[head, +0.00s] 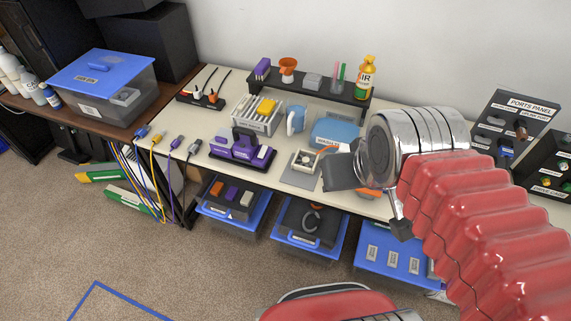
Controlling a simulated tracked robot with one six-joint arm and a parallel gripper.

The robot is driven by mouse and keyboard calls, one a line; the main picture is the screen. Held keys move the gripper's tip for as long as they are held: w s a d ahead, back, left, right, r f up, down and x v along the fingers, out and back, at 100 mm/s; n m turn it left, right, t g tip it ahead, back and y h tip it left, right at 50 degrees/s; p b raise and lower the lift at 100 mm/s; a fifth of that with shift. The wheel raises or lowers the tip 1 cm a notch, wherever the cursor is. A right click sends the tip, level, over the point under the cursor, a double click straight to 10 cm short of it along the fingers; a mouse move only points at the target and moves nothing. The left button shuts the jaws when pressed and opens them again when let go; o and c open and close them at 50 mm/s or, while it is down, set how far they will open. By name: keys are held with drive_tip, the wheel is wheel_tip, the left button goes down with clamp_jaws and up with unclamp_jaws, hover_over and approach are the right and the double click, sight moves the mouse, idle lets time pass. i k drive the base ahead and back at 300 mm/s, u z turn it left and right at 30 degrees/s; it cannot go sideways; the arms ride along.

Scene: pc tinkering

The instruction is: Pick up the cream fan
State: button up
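The cream fan (305,160) is a small square frame with a dark round hub. It lies on a grey mat (297,180) near the front of the workbench, left of my gripper. My gripper (373,198) is at the bench's front edge, with one dark finger close to the fan's right side and the other lower right. The fan and the finger look apart, but the exact depth gap is hard to tell.
A purple toolbox-like holder (240,150) stands left of the fan. A blue case (336,131), a blue mug (295,119) and a grey rack (257,116) stand behind. A black shelf (335,96) is at the back. Blue-lidded bins (311,226) sit below the bench.

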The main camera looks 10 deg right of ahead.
sight(306, 162)
drive_tip(key=u, duration=1.6)
drive_tip(key=i, duration=1)
drive_tip(key=u, duration=0.05)
